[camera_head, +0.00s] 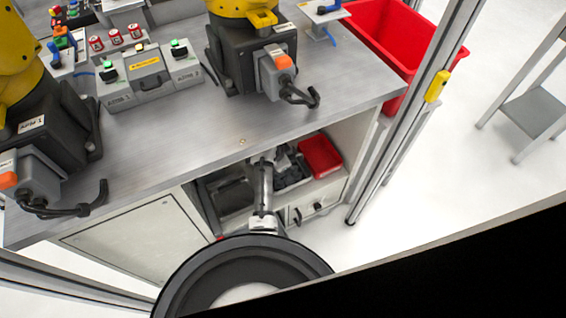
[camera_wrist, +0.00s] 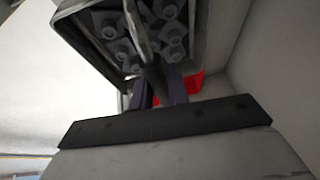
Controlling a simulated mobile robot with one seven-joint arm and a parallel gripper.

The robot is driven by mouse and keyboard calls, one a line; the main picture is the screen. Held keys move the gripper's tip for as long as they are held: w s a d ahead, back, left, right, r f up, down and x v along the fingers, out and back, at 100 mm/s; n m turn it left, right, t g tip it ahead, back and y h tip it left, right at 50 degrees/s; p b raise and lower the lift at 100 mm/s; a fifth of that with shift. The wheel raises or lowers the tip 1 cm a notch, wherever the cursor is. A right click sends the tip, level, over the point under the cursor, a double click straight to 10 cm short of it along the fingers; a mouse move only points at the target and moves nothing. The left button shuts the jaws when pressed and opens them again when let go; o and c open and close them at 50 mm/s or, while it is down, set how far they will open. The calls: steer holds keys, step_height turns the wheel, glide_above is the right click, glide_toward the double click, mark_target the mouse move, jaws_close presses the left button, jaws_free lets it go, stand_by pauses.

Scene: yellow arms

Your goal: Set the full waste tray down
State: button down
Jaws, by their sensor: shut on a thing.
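The waste tray (camera_wrist: 86,46) is a dark, open tray filled with several grey parts (camera_wrist: 172,35), seen at the top of the wrist view. My gripper (camera_wrist: 160,88) is shut on the near side of the tray. In the head view my arm reaches into the open compartment under the workbench, and the dark grey parts (camera_head: 292,172) show just beyond my gripper (camera_head: 264,160). The tray's underside is hidden, so I cannot tell whether it touches a surface.
A red bin (camera_head: 320,155) sits in the compartment right of the parts. The steel bench top (camera_head: 215,135) overhangs the opening. A closed cabinet door (camera_head: 140,240) is at left and an aluminium post (camera_head: 405,125) at right. A big red crate (camera_head: 385,35) stands behind.

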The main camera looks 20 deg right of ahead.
steer(key=shift+w+a, duration=0.1)
steer(key=shift+w, duration=0.5)
steer(key=shift+f+p, duration=0.3)
steer(key=shift+f, duration=1.4)
steer(key=shift+f, duration=0.2)
steer(key=c, duration=1.4)
jaws_free()
steer(key=shift+s, duration=0.1)
steer(key=shift+o, duration=0.2)
steer(key=v, duration=0.5)
steer(key=shift+r, duration=0.2)
steer(key=s+a+b, duration=0.1)
steer(key=s+a, duration=0.5)
steer(key=a, duration=0.4)
steer(key=shift+a+b, duration=0.15)
steer(key=shift+b, duration=0.25)
